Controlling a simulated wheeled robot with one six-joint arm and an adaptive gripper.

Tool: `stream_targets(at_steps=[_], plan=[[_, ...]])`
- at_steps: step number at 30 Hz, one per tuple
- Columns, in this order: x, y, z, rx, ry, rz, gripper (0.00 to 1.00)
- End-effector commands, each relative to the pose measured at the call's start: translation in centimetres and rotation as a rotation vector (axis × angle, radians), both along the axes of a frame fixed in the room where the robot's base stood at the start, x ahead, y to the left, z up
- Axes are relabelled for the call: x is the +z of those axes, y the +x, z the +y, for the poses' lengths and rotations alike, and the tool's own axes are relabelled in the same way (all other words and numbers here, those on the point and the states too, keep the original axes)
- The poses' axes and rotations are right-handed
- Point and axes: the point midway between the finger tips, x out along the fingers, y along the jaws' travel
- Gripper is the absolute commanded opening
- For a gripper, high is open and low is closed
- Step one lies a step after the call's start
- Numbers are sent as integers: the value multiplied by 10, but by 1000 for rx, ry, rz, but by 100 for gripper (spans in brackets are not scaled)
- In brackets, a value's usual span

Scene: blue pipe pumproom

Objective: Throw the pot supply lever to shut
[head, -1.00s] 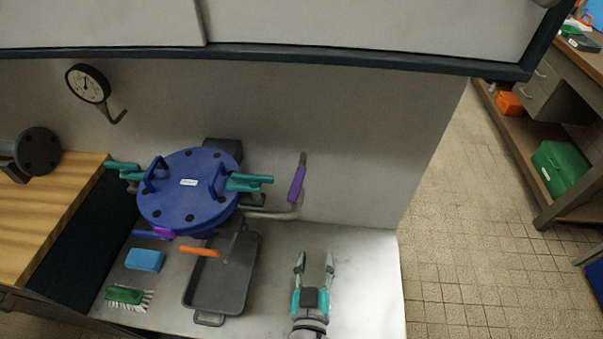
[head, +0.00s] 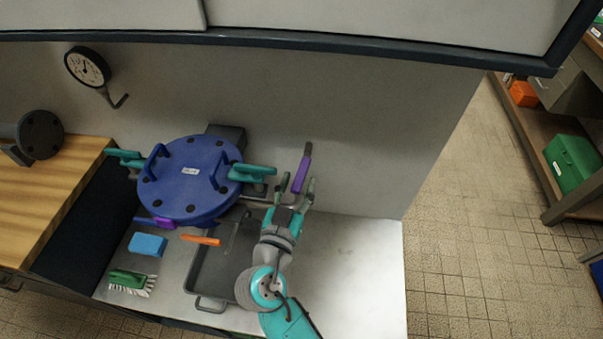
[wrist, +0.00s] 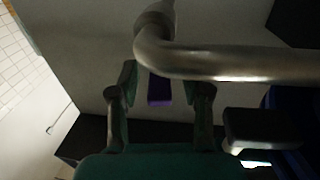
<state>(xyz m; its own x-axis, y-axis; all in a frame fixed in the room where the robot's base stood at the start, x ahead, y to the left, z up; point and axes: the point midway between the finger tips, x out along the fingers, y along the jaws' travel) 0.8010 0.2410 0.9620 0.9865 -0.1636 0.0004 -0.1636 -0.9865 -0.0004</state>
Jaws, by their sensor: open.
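A lever with a purple grip (head: 301,173) stands nearly upright by the wall, right of the blue pot (head: 190,185). I cannot read a label saying which lever is the pot supply. My gripper (head: 298,182) is open at this lever, its fingers to either side of the purple grip in the picture. In the wrist view the purple grip (wrist: 159,91) shows between my open fingers (wrist: 165,85), partly hidden. I cannot tell whether they touch it. A bent metal pipe (wrist: 220,62) crosses above the fingers there.
An orange-handled lever (head: 201,240) is in front of the pot, above a grey tray (head: 206,303). Teal clamps (head: 252,173) flank the lid. The bench right of my arm (head: 365,270) is clear.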

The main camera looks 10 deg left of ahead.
Motion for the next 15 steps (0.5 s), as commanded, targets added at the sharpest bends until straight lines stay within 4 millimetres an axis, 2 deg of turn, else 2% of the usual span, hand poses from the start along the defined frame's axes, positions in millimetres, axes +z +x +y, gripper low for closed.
stream_targets(at_steps=[6,15], plan=[[0,25,-4,-1,1,0,48],[0,31,-5,0,-1,1,48]])
